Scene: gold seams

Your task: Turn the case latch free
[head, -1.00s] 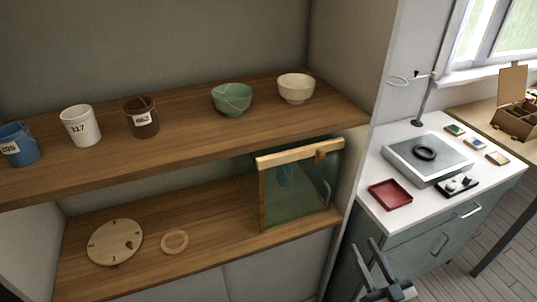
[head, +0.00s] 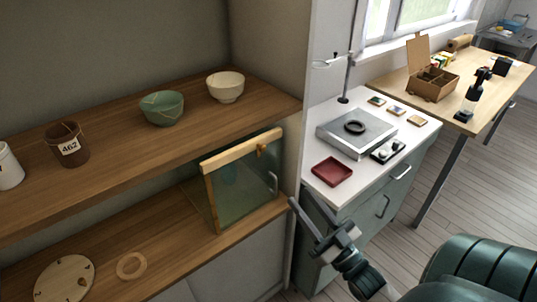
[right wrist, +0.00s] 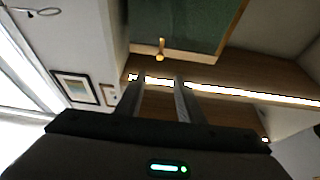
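The glass case (head: 232,185) stands on the lower shelf, with a pale wooden bar along its top front edge. The small brass-brown latch (head: 262,148) sits near the right end of that bar. In the right wrist view the latch (right wrist: 160,50) shows as a small golden knob beside the greenish case (right wrist: 185,22), ahead of my fingers and roughly in line with the gap between them. My right gripper (head: 321,211) is open and empty, below and to the right of the latch, apart from the case. It also shows in the right wrist view (right wrist: 159,80). My left gripper is out of view.
A round wooden disc (head: 65,280) and a ring (head: 131,265) lie on the lower shelf. A white-topped cabinet (head: 315,148) with a red tray (head: 332,171) stands to the right.

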